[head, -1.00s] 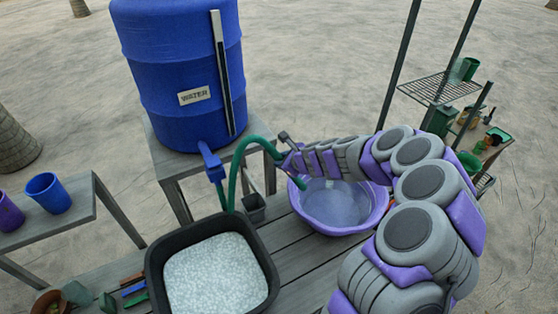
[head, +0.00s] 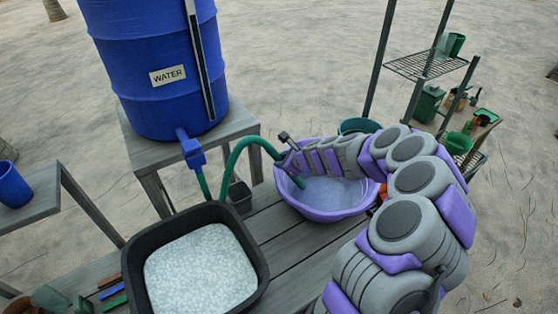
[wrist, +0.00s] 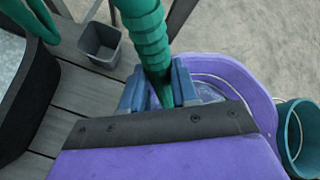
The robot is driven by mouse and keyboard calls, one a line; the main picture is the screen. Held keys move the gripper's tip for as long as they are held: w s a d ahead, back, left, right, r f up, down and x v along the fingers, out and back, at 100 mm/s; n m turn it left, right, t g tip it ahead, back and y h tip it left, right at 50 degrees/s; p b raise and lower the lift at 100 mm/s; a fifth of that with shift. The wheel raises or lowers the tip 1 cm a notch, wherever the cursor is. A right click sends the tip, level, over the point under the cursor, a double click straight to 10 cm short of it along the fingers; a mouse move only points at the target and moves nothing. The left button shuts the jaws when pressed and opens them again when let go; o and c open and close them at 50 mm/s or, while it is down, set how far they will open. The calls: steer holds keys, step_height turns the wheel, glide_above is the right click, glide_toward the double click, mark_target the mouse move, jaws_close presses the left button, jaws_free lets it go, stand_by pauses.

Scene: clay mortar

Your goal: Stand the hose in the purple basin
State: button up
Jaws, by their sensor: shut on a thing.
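The green hose (head: 237,150) runs from the tap of the blue water barrel, arches up and over, and reaches my gripper (head: 287,164). My gripper is shut on the hose near its end, above the left part of the purple basin (head: 330,215). The short hose end (head: 297,182) points down within the basin's outline; I cannot tell whether it touches the bottom. In the wrist view, the ribbed hose (wrist: 146,35) passes between the two blue-grey fingers (wrist: 158,90), with the basin (wrist: 235,72) behind. My gripper hides its tip there.
The blue water barrel (head: 150,60) stands on a wooden stand at left. A black tub (head: 255,285) of pale material sits in front on the bench. A small grey pot (head: 240,197) is left of the basin, a teal bucket (head: 360,126) behind it. A shelf rack (head: 432,65) stands at right.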

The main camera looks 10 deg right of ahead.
steer(key=shift+a+f+b, duration=0.15)
steer(key=shift+f+b, duration=0.3)
steer(key=shift+f, duration=0.5)
steer(key=d+f+b, duration=0.3)
steer(key=f, duration=0.3)
steer(key=shift+d, duration=0.25)
steer(key=shift+w+d, duration=0.1)
steer(key=o, duration=0.9)
steer(key=shift+d, duration=0.25)
steer(key=o, duration=0.3)
steer(key=shift+a, duration=0.2)
steer(key=o, duration=0.4)
